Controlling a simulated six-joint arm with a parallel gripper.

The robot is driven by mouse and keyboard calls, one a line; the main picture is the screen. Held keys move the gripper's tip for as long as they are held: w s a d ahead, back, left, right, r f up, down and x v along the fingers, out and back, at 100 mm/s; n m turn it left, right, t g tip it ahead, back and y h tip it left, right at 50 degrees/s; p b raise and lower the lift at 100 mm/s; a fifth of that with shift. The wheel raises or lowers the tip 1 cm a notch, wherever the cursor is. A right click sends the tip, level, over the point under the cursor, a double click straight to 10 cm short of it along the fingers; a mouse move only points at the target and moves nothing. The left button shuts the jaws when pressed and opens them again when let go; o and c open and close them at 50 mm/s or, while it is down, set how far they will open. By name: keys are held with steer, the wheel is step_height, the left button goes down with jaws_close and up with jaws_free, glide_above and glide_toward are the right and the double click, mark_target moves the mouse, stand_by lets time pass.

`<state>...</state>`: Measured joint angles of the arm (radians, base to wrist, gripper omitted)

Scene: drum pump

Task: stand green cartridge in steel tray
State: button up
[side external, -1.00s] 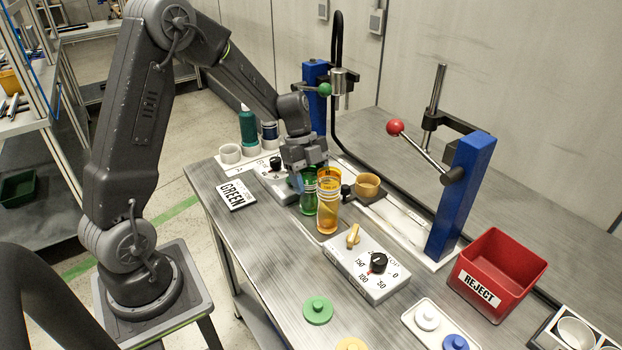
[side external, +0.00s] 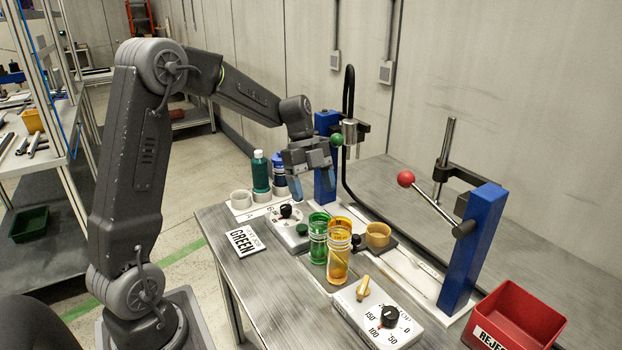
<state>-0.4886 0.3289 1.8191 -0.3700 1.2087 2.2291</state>
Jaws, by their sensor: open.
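A green see-through cartridge (side external: 318,238) stands upright on the bench. An amber see-through cartridge (side external: 338,255) stands close in front of it on the right; I cannot tell if they touch. My gripper (side external: 312,187) is open, with blue fingertips, and is empty above and slightly behind the green cartridge. No steel tray can be made out in the current view.
A white dial box (side external: 376,315) stands in front, with a second dial box (side external: 280,222) behind. Bottles, including a green one (side external: 260,172), stand at the back left. A green-knobbed press (side external: 326,135), a blue press post (side external: 474,245) and a red reject bin (side external: 520,318) line the bench.

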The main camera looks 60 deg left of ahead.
steer(key=s+d+r+n+t+y, duration=0.2)
steer(key=s+d+r+n+y, duration=0.1)
steer(key=s+d+r+n, duration=0.55)
steer(key=s+d+f+n+t+y, duration=0.1)
steer(key=s+d+n+t, duration=0.2)
steer(key=s+n, duration=0.6)
steer(key=s+d, duration=0.1)
steer(key=d, duration=0.1)
steer(key=shift+s+d+t, duration=0.3)
steer(key=shift+s+d, duration=0.05)
